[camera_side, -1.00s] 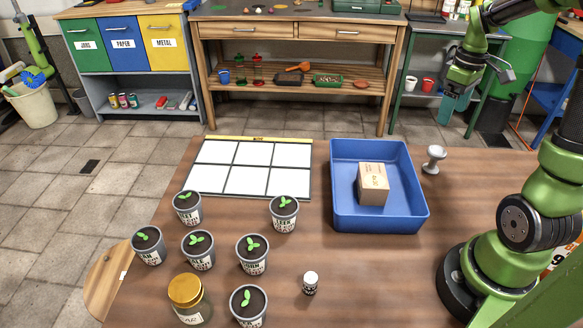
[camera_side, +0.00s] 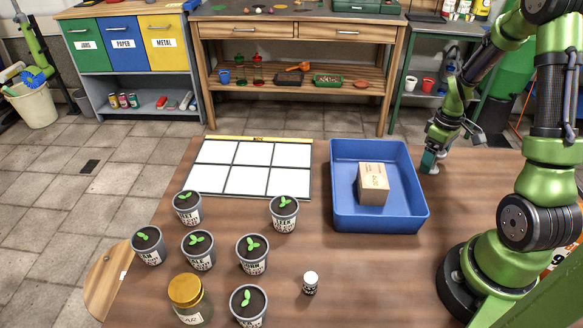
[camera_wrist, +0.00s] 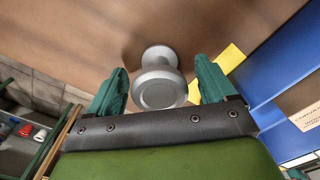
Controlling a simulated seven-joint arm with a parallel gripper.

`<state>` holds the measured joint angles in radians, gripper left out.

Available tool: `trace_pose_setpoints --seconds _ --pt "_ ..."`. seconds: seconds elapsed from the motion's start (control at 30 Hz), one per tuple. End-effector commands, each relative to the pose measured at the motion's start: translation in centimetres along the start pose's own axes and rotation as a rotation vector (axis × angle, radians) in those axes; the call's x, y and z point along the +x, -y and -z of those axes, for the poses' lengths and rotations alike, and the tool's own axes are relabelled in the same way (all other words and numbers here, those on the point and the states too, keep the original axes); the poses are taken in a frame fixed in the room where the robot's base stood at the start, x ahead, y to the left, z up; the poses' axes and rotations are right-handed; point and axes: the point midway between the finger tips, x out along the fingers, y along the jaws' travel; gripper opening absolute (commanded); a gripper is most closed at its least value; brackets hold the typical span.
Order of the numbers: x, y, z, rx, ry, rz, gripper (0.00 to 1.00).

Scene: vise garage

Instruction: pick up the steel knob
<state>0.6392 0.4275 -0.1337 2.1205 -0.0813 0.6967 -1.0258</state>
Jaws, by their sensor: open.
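The steel knob (camera_wrist: 159,80) is a grey dumbbell-shaped piece standing on the table, seen in the wrist view between and just beyond my two green fingertips. My gripper (camera_wrist: 158,92) is open, with one finger on each side of the knob and a visible gap on both sides. In the side view my gripper (camera_side: 431,160) is low over the table, right of the blue tray, and hides most of the knob.
The blue tray (camera_side: 378,223) holds a cardboard box (camera_side: 373,184) close to the left of my gripper. A white-celled grid board (camera_side: 252,167), several potted seedlings (camera_side: 252,254), a gold-lidded jar (camera_side: 187,297) and a small white-capped bottle (camera_side: 310,283) are farther left.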

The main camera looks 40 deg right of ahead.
Motion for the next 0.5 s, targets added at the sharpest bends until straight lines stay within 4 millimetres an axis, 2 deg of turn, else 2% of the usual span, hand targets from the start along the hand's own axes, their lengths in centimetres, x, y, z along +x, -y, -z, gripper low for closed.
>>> trace_pose_setpoints --seconds 0.1,0.3,0.37,0.5 --pt "0.80 0.02 -0.03 0.000 0.001 0.001 0.84" --pt "0.82 -0.01 0.00 0.000 -0.001 -0.001 0.84" --pt "0.81 -0.01 0.00 0.000 -0.001 -0.001 0.76" --pt "0.80 -0.01 0.00 0.000 -0.001 -0.001 0.55"
